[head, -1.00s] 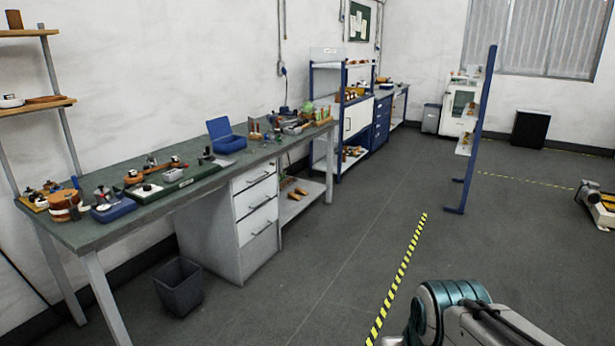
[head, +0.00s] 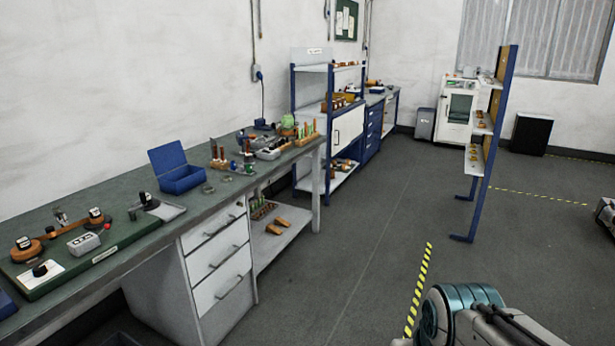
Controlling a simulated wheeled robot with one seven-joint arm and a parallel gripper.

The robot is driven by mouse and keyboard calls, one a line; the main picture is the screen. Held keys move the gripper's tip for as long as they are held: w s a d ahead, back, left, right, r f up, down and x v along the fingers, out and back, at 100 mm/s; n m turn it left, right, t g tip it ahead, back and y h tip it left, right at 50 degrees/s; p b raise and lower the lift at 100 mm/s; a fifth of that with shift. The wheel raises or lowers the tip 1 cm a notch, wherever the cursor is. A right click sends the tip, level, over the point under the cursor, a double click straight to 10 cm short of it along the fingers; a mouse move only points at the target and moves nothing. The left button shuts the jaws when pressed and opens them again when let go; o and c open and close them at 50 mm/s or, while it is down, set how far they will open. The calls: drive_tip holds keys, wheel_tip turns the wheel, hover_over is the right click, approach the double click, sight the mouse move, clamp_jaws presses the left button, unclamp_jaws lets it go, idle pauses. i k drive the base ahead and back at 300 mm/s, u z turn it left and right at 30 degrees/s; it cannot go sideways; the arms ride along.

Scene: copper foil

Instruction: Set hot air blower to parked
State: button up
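I cannot pick out a hot air blower for certain; the small tools on the benches are too small to tell apart. The long workbench (head: 110,195) runs along the left wall. On its far end is a cluster with a light green rounded object (head: 287,121) and grey trays of tools (head: 268,150). A green board (head: 75,262) with copper-coloured and grey fittings lies on the near end. My gripper is not in view; only a teal and grey part of my arm shows at bottom right, over the floor and apart from the bench.
An open blue box (head: 180,178) stands mid-bench above white drawers (head: 222,268). Beyond are a blue-framed shelf unit (head: 330,125) and blue drawers (head: 372,130). A blue upright rack (head: 490,140) stands at right. The floor (head: 365,240) between is clear, with a yellow-black stripe (head: 420,280).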

sight(241, 137)
drive_tip(key=u, duration=0.1)
drive_tip(key=i, duration=1.8)
drive_tip(key=u, duration=0.6)
drive_tip(key=i, duration=2.35)
drive_tip(key=u, duration=0.35)
